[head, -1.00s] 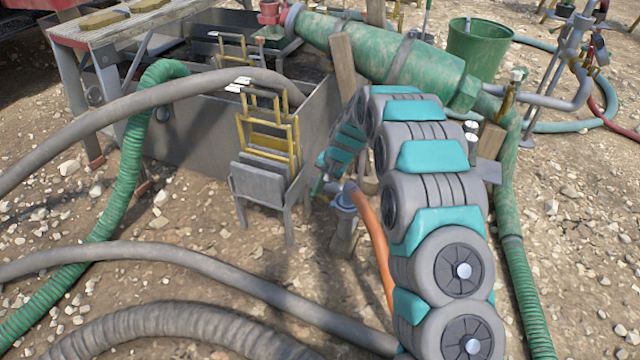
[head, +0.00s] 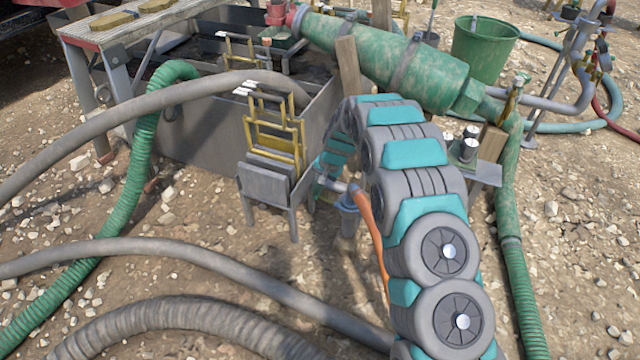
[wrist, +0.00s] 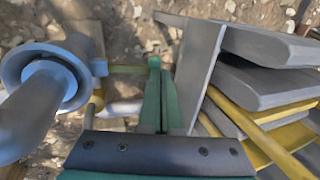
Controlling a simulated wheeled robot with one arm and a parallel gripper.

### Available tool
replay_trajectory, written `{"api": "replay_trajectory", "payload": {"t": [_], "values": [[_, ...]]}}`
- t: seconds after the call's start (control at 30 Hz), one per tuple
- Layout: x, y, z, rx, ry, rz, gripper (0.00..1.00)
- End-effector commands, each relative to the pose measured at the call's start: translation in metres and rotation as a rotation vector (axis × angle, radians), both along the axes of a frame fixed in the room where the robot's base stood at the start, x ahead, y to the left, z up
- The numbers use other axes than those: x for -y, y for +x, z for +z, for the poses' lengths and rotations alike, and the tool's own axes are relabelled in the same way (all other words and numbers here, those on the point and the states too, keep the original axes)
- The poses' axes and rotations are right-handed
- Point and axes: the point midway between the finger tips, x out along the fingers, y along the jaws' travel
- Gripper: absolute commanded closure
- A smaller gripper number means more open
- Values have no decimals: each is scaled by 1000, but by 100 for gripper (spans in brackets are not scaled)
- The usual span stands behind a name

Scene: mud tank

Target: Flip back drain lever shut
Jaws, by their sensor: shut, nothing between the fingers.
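My gripper (wrist: 155,98) shows in the wrist view as two green fingers pressed together, with nothing between them. A thin yellowish bar (wrist: 128,69), which may be the drain lever, runs from beside the blue-grey collar toward the left side of my fingertips. I cannot tell whether they touch. A pale pipe piece (wrist: 122,108) lies below the bar. The blue-grey funnel collar (wrist: 70,70) with a grey pipe in it is to the left. In the head view the funnel (head: 348,199) stands beside the tank, and my arm hides most of the gripper and drain.
A grey metal rack (wrist: 203,70) stands close to the right of my fingers, with grey plates (wrist: 265,90) and yellow frames (wrist: 240,125). In the head view the grey tank (head: 205,130) is behind it. Thick hoses (head: 200,260) cross the stony ground.

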Motion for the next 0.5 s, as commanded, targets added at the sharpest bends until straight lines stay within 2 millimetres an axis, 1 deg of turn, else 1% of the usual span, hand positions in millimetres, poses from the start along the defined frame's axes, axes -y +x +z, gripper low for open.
{"api": "replay_trajectory", "payload": {"t": [0.5], "values": [[-12,4,-19,-82,-255,1,100]]}}
